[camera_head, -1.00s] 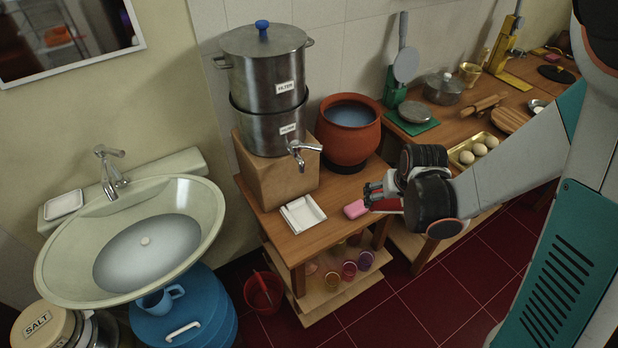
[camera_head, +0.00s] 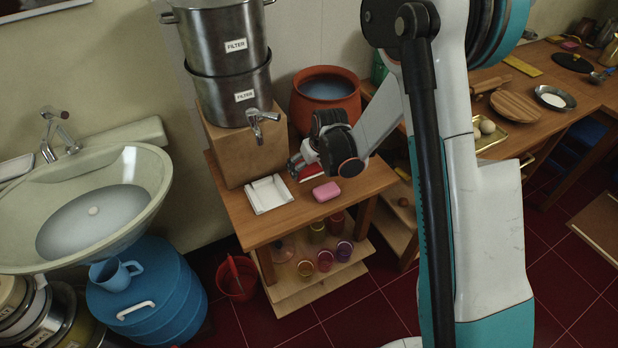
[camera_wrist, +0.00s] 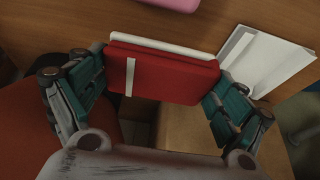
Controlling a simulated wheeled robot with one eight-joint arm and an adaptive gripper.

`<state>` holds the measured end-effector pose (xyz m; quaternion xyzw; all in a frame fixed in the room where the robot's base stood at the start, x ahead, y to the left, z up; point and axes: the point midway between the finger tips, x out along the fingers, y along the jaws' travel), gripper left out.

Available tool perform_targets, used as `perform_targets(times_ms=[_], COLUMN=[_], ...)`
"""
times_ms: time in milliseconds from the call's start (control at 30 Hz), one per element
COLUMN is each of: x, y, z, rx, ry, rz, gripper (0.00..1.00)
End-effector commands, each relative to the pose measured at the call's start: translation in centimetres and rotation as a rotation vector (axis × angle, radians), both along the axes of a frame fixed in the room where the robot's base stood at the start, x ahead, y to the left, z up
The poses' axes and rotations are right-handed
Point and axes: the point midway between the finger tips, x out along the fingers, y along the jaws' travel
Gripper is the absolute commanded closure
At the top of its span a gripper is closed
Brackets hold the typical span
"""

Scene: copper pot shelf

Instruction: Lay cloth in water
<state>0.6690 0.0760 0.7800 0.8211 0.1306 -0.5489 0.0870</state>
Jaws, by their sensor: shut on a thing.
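My gripper (camera_head: 303,165) is over the back of the small wooden table, in front of the clay pot (camera_head: 326,103). In the wrist view my gripper (camera_wrist: 164,74) is shut on a folded red cloth (camera_wrist: 180,78) with white stripes, between its two fingers. In the head view only a bit of the red cloth (camera_head: 312,172) shows beside my gripper. The basin (camera_head: 150,165) at the left holds greyish water (camera_head: 75,235). The clay pot also has water (camera_head: 326,90) in it.
A blue barrel (camera_head: 150,290) with a mug (camera_head: 113,274) stands below the basin.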

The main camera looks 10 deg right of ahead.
Motion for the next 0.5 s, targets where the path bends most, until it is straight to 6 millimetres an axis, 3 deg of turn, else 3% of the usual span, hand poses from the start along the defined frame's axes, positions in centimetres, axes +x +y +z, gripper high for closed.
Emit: perform_targets(times_ms=[333, 500], x=[0.0, 0.0], y=[0.0, 0.0], z=[-4.2, -4.4], rx=[0.000, 0.000], ry=[0.000, 0.000], rz=[-0.001, -0.001], gripper=[0.36, 0.36])
